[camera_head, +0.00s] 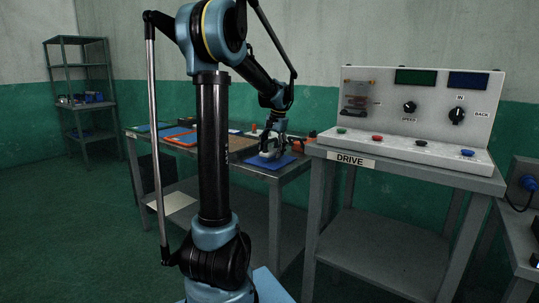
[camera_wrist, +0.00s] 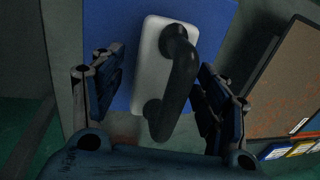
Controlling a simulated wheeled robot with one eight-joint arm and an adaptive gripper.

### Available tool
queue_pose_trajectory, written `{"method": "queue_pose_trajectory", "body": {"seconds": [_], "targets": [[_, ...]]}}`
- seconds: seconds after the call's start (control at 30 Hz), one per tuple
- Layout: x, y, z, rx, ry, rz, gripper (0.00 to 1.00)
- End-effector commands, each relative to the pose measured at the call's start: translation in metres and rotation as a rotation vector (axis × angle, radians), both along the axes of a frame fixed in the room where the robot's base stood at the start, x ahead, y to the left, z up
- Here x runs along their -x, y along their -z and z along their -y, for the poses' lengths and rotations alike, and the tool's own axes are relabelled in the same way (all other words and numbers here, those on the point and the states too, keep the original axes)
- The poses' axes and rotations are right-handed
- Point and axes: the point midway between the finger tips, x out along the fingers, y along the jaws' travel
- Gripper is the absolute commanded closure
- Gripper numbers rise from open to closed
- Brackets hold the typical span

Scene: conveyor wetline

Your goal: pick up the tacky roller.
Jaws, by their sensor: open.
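A white rounded block with a thick dark arched handle (camera_wrist: 182,75) lies on a blue mat (camera_wrist: 216,18) in the wrist view. It appears to be the tacky roller, but no rolling part shows. My gripper (camera_wrist: 160,62) is open, with one finger on each side of the handle. In the head view, my gripper (camera_head: 271,149) is low over the blue mat (camera_head: 263,163) at the near right end of the metal table, and mostly hides the white block.
An orange-edged tray (camera_head: 181,138) and other flat items lie farther left on the table. The DRIVE stand (camera_head: 410,170), with its control panel (camera_head: 425,108), stands close on the right. A brown board (camera_wrist: 290,85) lies right of the mat in the wrist view.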

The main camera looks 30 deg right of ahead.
Motion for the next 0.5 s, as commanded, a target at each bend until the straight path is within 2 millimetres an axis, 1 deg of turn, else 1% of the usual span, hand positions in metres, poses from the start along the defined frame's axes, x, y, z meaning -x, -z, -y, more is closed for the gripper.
{"method": "queue_pose_trajectory", "body": {"seconds": [0.03,0.13,0.37,0.4,0.47,0.5], "targets": [[-0.0012,0.0051,-0.0005,0.0,-0.001,0.0,0.32],[-0.0022,0.0107,-0.0011,0.0,-0.001,0.0,0.32],[-0.0022,0.0121,-0.0012,0.0,0.0,0.0,0.32],[-0.0022,0.012,-0.0012,0.0,0.0,0.0,0.37],[-0.0022,0.012,-0.0012,0.0,0.0,0.0,0.51],[-0.0022,0.0119,-0.0012,0.0,0.0,0.0,0.6]]}}
